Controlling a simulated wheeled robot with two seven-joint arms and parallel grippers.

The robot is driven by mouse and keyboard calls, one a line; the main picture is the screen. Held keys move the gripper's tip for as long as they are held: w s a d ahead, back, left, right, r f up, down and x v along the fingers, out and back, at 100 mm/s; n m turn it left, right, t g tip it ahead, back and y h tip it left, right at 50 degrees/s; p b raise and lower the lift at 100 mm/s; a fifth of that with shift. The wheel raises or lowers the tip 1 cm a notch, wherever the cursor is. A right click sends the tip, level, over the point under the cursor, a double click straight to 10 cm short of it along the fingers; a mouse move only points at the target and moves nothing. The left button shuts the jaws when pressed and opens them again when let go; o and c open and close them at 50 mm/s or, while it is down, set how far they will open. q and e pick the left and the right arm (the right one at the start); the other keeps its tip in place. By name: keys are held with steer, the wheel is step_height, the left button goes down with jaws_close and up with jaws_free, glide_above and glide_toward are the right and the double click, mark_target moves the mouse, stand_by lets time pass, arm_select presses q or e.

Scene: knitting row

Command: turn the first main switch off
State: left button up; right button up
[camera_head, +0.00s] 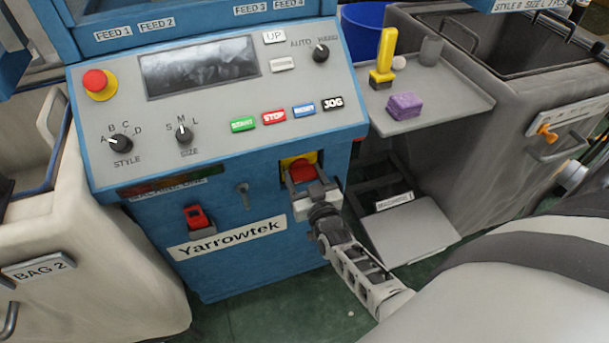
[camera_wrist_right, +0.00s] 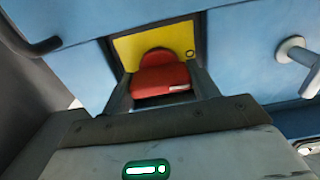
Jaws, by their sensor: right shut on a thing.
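The main switch, a red knob (camera_head: 302,170) on a yellow plate (camera_head: 288,160), sits on the blue front of the knitting machine at the right of its lower panel. It also shows in the right wrist view as a red knob (camera_wrist_right: 160,78) on a yellow plate (camera_wrist_right: 130,48). My right gripper (camera_head: 303,184) is in front of the switch with its fingers on both sides of the red knob, shut on it. The knob's lower part is hidden by the gripper. My left gripper is not in view.
The control panel (camera_head: 215,82) with a red emergency button (camera_head: 96,82) is above. A red padlock-like part (camera_head: 197,217) and a grey key-like knob (camera_head: 243,192) are on the same front. A grey shelf (camera_head: 450,105) holds a yellow tool (camera_head: 385,58) and purple block (camera_head: 404,105).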

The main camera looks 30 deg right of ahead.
stand_by(0.4)
steer(key=o, duration=0.7)
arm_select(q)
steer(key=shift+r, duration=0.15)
arm_select(e)
steer(key=shift+s+a+p, duration=0.1)
steer(key=shift+s+p, duration=0.2)
steer(key=shift+s, duration=0.1)
arm_select(q)
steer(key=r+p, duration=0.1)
steer(key=p, duration=0.1)
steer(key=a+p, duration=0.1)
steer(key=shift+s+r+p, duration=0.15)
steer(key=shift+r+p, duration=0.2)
arm_select(e)
steer(key=v, duration=1.1)
